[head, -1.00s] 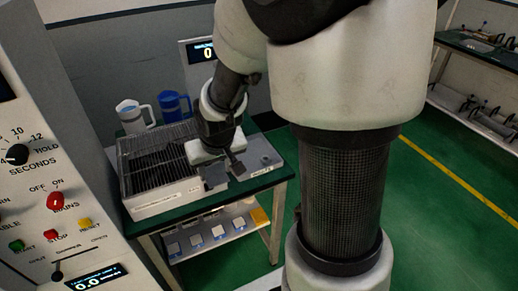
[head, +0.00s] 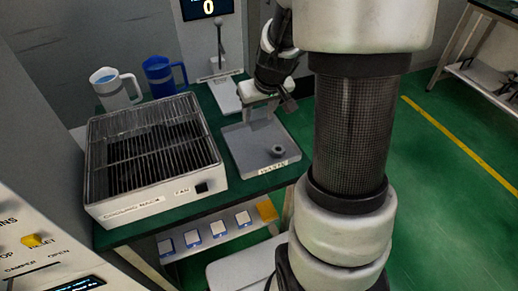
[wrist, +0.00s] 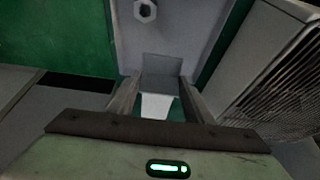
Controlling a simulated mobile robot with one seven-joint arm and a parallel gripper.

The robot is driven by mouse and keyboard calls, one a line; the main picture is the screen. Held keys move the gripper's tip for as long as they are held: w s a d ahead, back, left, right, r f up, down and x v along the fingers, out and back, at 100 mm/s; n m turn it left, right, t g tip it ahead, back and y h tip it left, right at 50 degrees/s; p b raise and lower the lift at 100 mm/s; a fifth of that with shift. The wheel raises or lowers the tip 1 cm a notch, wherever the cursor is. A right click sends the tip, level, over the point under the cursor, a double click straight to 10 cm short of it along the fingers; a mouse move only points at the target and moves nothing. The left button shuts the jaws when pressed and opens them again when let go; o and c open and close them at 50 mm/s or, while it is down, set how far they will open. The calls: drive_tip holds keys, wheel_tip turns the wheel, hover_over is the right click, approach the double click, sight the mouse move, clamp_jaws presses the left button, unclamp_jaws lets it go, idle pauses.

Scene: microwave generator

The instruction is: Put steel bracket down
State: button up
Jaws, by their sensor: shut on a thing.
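My gripper (head: 262,102) is over the back part of the grey tray labelled WASTE (head: 262,150), to the right of the cooling rack. It is shut on the steel bracket, a plain grey bent plate. In the wrist view the bracket (wrist: 162,68) sits between the two fingers (wrist: 158,100), with the tray (wrist: 190,30) behind it. In the head view the gripper and arm hide most of the bracket. I cannot tell whether the bracket touches the tray. A hex nut (head: 278,151) lies at the tray's front right; it also shows in the wrist view (wrist: 146,10).
The cooling rack (head: 150,200) with its wire top stands close to the left of the tray. A white jug (head: 117,90) and a blue jug (head: 163,76) stand behind it. A stand (head: 222,92) with a display is at the back. The tray's middle is clear.

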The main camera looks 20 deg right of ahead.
sight(257, 141)
wheel_tip(257, 141, down, 9)
drive_tip(key=shift+s+r+b, duration=0.1)
drive_tip(key=shift+r+b, duration=0.05)
drive_tip(key=shift+b, duration=0.85)
drive_tip(key=shift+f, duration=0.25)
drive_tip(key=o, duration=1.1)
drive_tip(key=shift+r, duration=0.1)
